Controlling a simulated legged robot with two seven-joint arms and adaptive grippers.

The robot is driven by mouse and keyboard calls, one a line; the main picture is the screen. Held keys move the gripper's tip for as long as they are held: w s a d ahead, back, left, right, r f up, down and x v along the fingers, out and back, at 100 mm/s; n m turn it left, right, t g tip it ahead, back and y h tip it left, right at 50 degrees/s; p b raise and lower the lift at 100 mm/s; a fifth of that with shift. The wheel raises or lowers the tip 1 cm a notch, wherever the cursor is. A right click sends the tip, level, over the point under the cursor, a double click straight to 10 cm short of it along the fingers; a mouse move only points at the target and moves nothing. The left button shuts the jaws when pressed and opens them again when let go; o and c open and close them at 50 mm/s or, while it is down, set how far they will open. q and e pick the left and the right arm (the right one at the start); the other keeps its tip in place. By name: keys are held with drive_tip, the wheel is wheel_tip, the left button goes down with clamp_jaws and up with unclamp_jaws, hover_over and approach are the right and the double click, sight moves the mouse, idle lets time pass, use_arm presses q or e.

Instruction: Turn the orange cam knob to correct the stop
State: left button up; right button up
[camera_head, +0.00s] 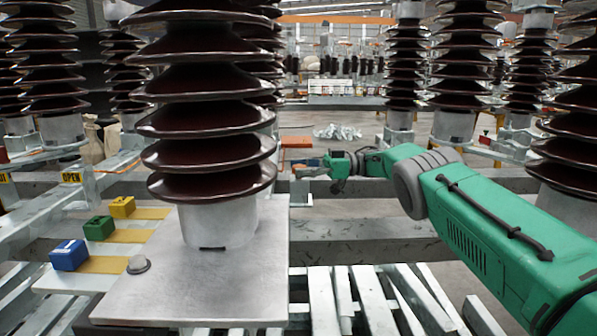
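A small orange block-like part (296,142) shows in the head view just behind and to the left of my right arm's end. It may be the cam knob, but it is too small to tell. My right gripper (318,167) reaches in from the right on a green arm and points left, in front of and slightly below the orange part. Its fingers are small and blend with grey metal there, so I cannot tell whether they are open or touch anything. The stop cannot be made out. My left gripper is not in view.
A large brown ribbed insulator (209,120) stands on a grey metal plate (190,295) at left front. Blue (69,255), green (99,228) and yellow (122,206) blocks sit beside it. Grey steel bars (345,300) lie below. More insulators (464,70) stand behind my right arm.

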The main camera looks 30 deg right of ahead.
sight(300, 165)
drive_tip(key=shift+d+f, duration=0.1)
drive_tip(key=shift+f, duration=0.05)
drive_tip(key=shift+r, duration=0.45)
wheel_tip(300, 165, up, 9)
drive_tip(key=shift+w+d+f, duration=0.1)
drive_tip(key=shift+d, duration=0.05)
